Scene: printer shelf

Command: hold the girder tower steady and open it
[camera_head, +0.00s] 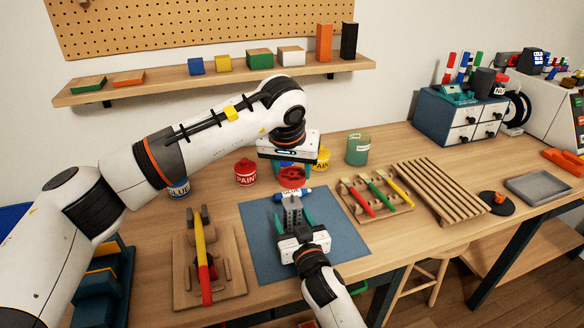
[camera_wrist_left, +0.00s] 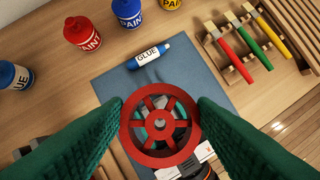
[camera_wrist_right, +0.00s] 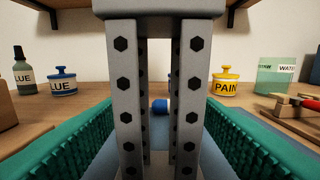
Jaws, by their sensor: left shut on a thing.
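The grey girder tower (camera_head: 292,212) stands upright on the blue mat; its bolted posts fill the middle of the right wrist view (camera_wrist_right: 127,95). A red spoked wheel (camera_head: 292,178) sits at its top. My left gripper (camera_head: 290,167) reaches down from above and is shut on the wheel's rim, one green finger on each side in the left wrist view (camera_wrist_left: 160,108). My right gripper (camera_head: 293,219) is low at the tower's near side. Its green fingers are open, one on each side of the posts; I cannot tell whether they touch.
A glue bottle (camera_wrist_left: 148,57) lies on the mat (camera_head: 345,240) behind the tower. Paint pots, including a red one (camera_head: 246,172), stand behind. A brush rack (camera_head: 372,198) is to the right, a wooden board with a yellow-handled hammer (camera_head: 203,260) to the left.

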